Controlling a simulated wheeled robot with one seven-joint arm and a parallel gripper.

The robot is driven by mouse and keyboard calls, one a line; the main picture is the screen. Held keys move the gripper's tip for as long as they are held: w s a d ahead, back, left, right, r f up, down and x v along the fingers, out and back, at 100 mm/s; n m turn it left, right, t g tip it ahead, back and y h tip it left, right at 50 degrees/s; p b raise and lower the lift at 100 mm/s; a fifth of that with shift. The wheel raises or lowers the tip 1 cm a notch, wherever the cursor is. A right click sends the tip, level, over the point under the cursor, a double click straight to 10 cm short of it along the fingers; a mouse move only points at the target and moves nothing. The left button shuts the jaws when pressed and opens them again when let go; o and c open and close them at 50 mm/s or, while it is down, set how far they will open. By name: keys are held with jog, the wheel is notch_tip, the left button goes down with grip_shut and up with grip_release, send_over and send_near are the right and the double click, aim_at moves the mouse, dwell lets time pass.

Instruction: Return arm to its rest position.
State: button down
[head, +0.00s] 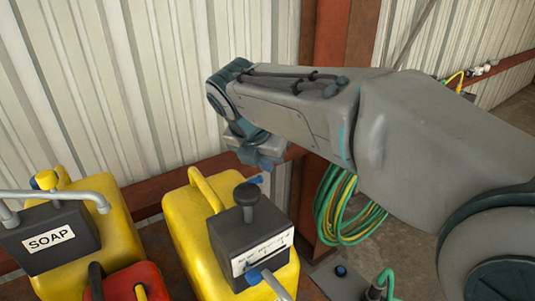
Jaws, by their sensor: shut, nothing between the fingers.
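My arm reaches in from the right edge across the upper middle of the head view. My gripper (266,166) hangs below the arm's far end, small and partly turned away. It is shut and holds nothing. It is above and behind the yellow jug with the black dispenser, near the steel wall; I cannot tell the exact gap.
A yellow jug (184,213) carries a black dispenser (258,236). Left of it stand another yellow jug (122,225) with a black box labelled SOAP (48,238), and a red container (137,284). A green hose coil (340,207) hangs by a rusty post (340,33). Corrugated wall (150,80) stands behind.

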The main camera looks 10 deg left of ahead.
jog(key=s+d+f+m, duration=0.3)
jog(key=s+d+m, duration=0.2)
jog(key=m, duration=0.5)
jog(key=s+d+f+m+y+b, duration=0.1)
jog(key=s+d+f+m, duration=0.3)
jog(key=d+m, duration=0.5)
jog(key=s+d+f+m, duration=0.4)
jog(key=s+d+m, duration=0.3)
jog(key=m, duration=0.6)
jog(key=shift+d+g+y, duration=0.3)
jog(key=shift+d, duration=0.15)
jog(key=shift+s, duration=0.1)
